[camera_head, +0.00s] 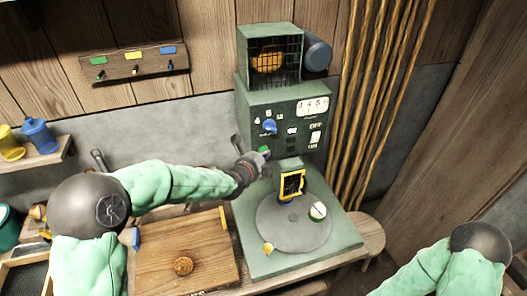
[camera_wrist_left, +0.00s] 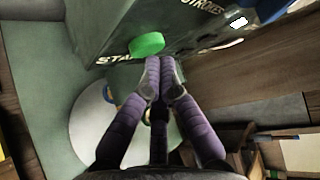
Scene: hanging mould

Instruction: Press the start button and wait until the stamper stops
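The green stamper machine (camera_head: 285,105) stands at the back centre. Its round green start button (camera_wrist_left: 147,44) sits on the machine's front face, beside partly covered lettering that begins "STA". In the head view the button (camera_head: 264,151) shows just beyond my left gripper (camera_head: 257,160). In the left wrist view, my left gripper (camera_wrist_left: 160,66) has its purple fingers together at the tips, with nothing seen between them. The tips are very close to the button's lower edge; I cannot tell whether they touch. My right gripper is out of view; only part of my right arm shows.
A round grey plate (camera_head: 290,236) on the machine's base carries a white round piece (camera_head: 317,211) and a small yellow piece (camera_head: 268,248). A yellow-framed part (camera_head: 291,185) hangs above it. A wooden board (camera_head: 160,262) lies to the left. Ropes (camera_head: 372,100) hang at the right.

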